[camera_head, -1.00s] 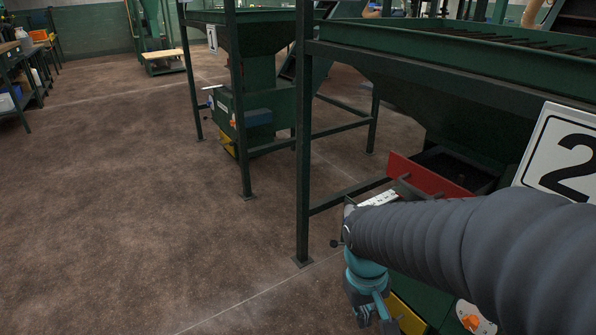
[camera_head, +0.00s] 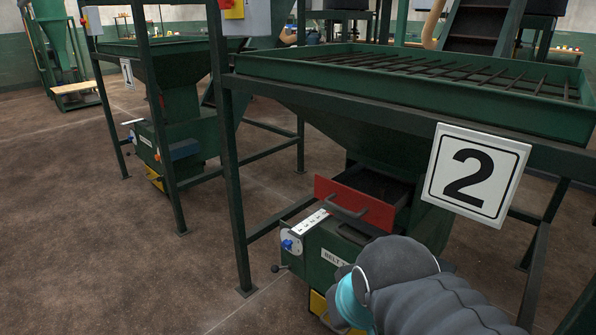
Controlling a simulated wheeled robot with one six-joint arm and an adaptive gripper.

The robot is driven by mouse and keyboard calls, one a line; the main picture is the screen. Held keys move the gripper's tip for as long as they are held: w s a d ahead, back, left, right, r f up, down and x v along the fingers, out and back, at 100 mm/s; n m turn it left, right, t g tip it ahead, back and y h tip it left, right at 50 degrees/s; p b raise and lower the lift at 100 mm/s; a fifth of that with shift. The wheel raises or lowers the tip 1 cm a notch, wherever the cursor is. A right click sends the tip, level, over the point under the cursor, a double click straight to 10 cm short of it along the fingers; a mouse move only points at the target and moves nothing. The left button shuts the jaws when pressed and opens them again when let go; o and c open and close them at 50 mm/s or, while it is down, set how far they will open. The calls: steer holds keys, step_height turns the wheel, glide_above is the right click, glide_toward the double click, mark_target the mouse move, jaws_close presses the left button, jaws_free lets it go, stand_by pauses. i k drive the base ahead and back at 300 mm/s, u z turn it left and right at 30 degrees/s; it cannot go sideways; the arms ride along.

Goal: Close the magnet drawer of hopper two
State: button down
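Hopper two is the green hopper marked by the white sign "2" (camera_head: 476,174). Its magnet drawer has a red front (camera_head: 352,204) with a grey bar handle (camera_head: 346,212). The drawer is pulled out towards me, and a dark opening (camera_head: 375,186) shows behind the front. My arm rises from the bottom edge, its grey and teal wrist below and in front of the drawer, apart from the red front in the picture. Only a small part of my gripper (camera_head: 333,322) shows at the bottom edge. Its fingers cannot be made out.
Below the drawer is a green housing with a white strip (camera_head: 308,222), a blue knob (camera_head: 288,245) and a partly hidden label. A frame leg (camera_head: 236,200) stands to its left. Hopper one, with sign "1" (camera_head: 127,74), stands further back left. The floor at left is clear.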

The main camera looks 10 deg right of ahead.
mark_target(354, 192)
steer(key=z, duration=1.7)
steer(key=k, duration=0.4)
steer(key=z, duration=0.05)
